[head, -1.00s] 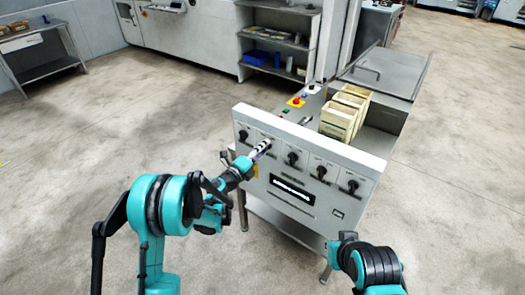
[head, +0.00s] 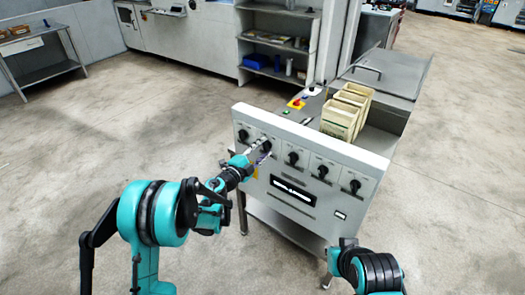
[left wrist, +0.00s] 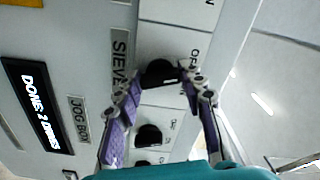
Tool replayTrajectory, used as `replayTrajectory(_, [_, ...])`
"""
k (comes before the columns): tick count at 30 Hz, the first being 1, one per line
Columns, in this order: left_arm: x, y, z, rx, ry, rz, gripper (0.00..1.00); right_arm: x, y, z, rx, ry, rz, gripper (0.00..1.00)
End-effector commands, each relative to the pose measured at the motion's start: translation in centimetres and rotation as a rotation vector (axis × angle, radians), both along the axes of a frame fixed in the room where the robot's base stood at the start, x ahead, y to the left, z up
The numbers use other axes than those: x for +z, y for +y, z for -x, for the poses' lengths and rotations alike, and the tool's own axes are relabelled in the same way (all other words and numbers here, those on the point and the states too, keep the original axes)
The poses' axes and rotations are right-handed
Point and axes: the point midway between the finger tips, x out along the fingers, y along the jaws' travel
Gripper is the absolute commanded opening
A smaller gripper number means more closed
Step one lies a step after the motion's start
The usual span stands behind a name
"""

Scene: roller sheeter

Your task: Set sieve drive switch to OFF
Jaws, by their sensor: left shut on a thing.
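A light grey control panel (head: 300,200) carries a row of black rotary knobs. My left gripper (head: 262,150) is at the second knob from the left (head: 266,145). In the left wrist view, the purple-padded fingers of my left gripper (left wrist: 160,92) stand on both sides of a black knob (left wrist: 158,72) and are shut on it. Beside that knob a label reads "SIEVE" (left wrist: 121,55); the rest of it is hidden by a finger. OFF lettering near the knob is partly covered. The knob's exact pointing direction is unclear. My right arm shows at the bottom right without visible fingers.
More black knobs follow along the row (left wrist: 148,135). A lit display (left wrist: 37,105) sits on the panel. Behind the panel are wooden boxes (head: 345,112) and a red and yellow emergency button (head: 296,103). A shelf unit (head: 275,50) stands farther back. The floor at left is open.

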Motion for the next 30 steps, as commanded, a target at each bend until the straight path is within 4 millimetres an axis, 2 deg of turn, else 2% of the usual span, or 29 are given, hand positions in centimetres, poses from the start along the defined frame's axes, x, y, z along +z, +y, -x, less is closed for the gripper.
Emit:
replayTrajectory(16, [-0.04, 0.02, 0.01, 0.0, 0.015, 0.02, 0.1, -0.1, 0.0, 0.0, 0.0, 0.0, 0.0, 0.0])
replayTrajectory(17, [-0.04, 0.01, 0.01, 0.0, 0.015, 0.02, 0.47, -0.1, 0.0, 0.0, 0.0, 0.0, 0.0, 0.0])
replayTrajectory(18, [-0.04, 0.02, 0.01, 0.0, 0.015, 0.02, 0.58, -0.1, 0.0, 0.0, 0.0, 0.0, 0.0, 0.0])
replayTrajectory(19, [-0.04, 0.01, 0.0, 0.0, 0.015, 0.02, 0.6, -0.1, 0.0, 0.0, 0.0, 0.0, 0.0, 0.0])
replayTrajectory(30, [0.0, 0.37, 0.42, 0.001, 0.014, 0.019, 0.6, -0.09, 0.0, -0.01, 0.0, 0.0, 0.0, 0.0])
